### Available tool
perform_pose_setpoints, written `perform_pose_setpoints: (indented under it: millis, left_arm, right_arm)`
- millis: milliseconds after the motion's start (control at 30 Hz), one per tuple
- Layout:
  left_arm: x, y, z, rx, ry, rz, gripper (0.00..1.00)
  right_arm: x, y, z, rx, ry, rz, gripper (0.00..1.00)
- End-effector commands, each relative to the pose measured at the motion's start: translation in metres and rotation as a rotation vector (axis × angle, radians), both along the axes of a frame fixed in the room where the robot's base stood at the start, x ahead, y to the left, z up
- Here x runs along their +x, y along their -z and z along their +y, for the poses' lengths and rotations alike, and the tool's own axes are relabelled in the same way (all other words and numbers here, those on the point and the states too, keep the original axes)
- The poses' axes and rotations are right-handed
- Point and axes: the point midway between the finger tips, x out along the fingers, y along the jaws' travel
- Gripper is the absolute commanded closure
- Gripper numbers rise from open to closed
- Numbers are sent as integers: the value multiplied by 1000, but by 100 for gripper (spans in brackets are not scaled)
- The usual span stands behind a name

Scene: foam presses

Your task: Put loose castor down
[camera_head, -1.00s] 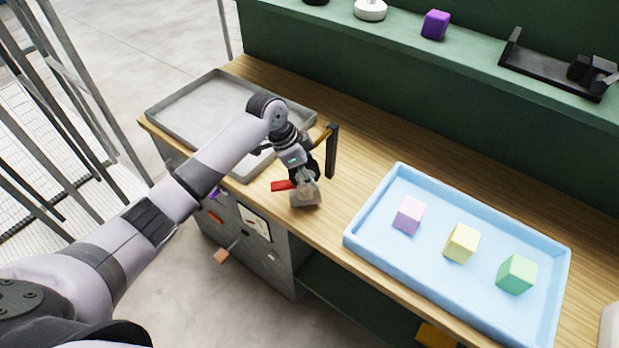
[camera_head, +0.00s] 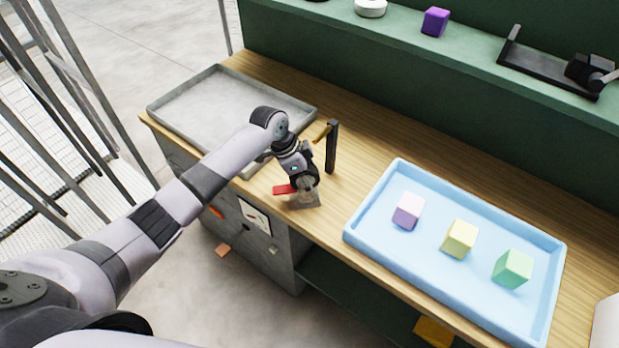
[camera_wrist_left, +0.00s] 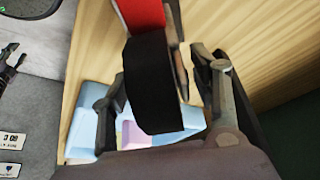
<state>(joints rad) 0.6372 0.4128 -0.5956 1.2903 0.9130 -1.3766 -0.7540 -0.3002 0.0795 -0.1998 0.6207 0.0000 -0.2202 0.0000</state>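The loose castor has a black wheel, a red lever and a grey plate. In the left wrist view its black wheel (camera_wrist_left: 153,85) fills the space between my left fingers (camera_wrist_left: 158,75), with the red part above. In the head view my left gripper (camera_head: 304,180) points down over the front edge of the wooden counter (camera_head: 345,215). It appears shut on the castor, whose grey plate (camera_head: 303,201) is low at the counter top; whether it touches the wood is unclear. The red lever (camera_head: 284,189) sticks out left. My right gripper is not in view.
A grey metal tray (camera_head: 212,85) lies behind my left arm. A black post (camera_head: 332,147) stands just right of the gripper. A blue tray (camera_head: 375,198) with pink, yellow and green blocks lies right. A green shelf (camera_head: 470,50) runs along the back.

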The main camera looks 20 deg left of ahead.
Motion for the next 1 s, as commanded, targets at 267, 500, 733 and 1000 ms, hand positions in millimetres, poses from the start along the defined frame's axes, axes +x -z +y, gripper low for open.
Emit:
perform_pose_setpoints:
  millis: [267, 500, 733, 1000]
  left_arm:
    - [0, -1, 0, 0, 0, 0, 42]
    - [-3, -24, 9, 0, 0, -5, 42]
    - [-11, -71, 27, 0, 0, -5, 42]
    - [-18, -107, 40, -1, 0, -2, 42]
  right_arm:
    - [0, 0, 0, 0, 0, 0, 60]
    - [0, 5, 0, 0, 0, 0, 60]
    - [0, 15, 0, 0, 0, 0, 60]
    - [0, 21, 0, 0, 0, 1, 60]
